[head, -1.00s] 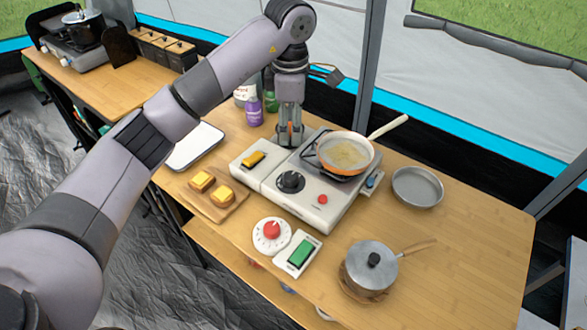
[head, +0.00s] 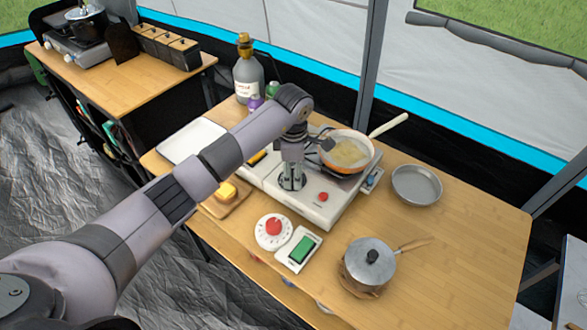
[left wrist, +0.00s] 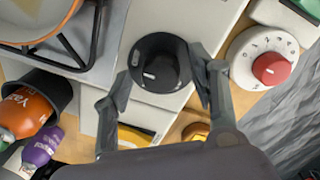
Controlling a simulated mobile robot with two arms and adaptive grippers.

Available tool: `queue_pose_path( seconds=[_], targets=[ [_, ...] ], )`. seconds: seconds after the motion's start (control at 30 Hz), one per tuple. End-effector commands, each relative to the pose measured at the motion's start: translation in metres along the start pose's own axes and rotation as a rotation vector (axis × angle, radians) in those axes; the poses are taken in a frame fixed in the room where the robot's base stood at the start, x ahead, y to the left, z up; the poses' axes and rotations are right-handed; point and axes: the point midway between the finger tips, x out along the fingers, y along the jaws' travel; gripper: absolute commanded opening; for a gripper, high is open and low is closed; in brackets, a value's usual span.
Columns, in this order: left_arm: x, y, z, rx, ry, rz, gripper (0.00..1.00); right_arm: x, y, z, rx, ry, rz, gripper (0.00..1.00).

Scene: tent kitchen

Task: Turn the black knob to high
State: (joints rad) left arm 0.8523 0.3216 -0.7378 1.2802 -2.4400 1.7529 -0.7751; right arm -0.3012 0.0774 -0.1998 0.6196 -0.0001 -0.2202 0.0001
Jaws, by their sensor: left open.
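The black knob (left wrist: 160,65) sits on the front of the white camping stove (head: 318,205). In the left wrist view it is round, with a raised grip and a white pointer mark. My left gripper (left wrist: 158,88) is open, with one finger on each side of the knob. The right finger looks very close to the knob's edge; I cannot tell whether it touches. In the head view my left gripper (head: 291,184) points down over the knob and mostly hides it. My right gripper is not in view.
An orange pan (head: 349,152) stands on the burner, its handle toward the back right. A dial with a red knob (head: 273,229) and a green switch (head: 301,249) lie in front. A lidded pot (head: 370,264) and an empty grey pan (head: 417,184) stand to the right.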

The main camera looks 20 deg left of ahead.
Motion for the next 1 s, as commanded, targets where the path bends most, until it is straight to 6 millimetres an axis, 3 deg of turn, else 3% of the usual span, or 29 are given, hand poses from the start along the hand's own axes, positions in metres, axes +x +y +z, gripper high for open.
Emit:
queue_pose_path(
  seconds=[0.33, 1.0],
  targets=[
    [0.0038, -0.0002, -0.0001, 0.0, 0.0, -0.001, 0.52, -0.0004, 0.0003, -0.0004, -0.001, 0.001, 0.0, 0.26],
    [0.0033, -0.0001, -0.0001, 0.0, 0.0, 0.0, 0.08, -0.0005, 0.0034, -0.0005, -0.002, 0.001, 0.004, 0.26]
  ],
)
